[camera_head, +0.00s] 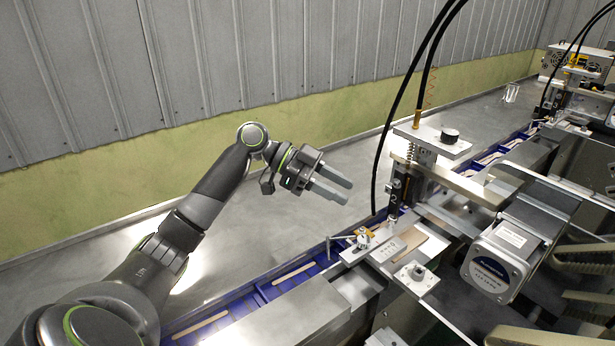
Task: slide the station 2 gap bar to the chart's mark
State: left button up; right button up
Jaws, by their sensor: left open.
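My left gripper (346,191) is open and empty, held in the air left of the nearer station. Its two grey fingers point right, apart from the machine. The nearer station's dark post (396,190) seems to bear a 2. Below it, a small metal plate with engraved marks (388,249) lies beside a clamp with a bent lever (361,240). This plate may be the gap bar, but I cannot tell for sure. The chart and its mark are too small to make out. My right gripper is not in view.
A blue chain of trays (284,276) with wooden sticks runs diagonally under the stations. A motor (497,264) stands right of the plate, and black cables (379,160) hang near the post. Another station (575,75) stands farther back. The steel tabletop (300,225) below my gripper is clear.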

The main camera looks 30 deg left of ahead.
pick_arm(q)
jog(key=b+v, duration=0.1)
jog(key=v, duration=0.6)
jog(key=shift+f, duration=0.1)
dwell(0.4)
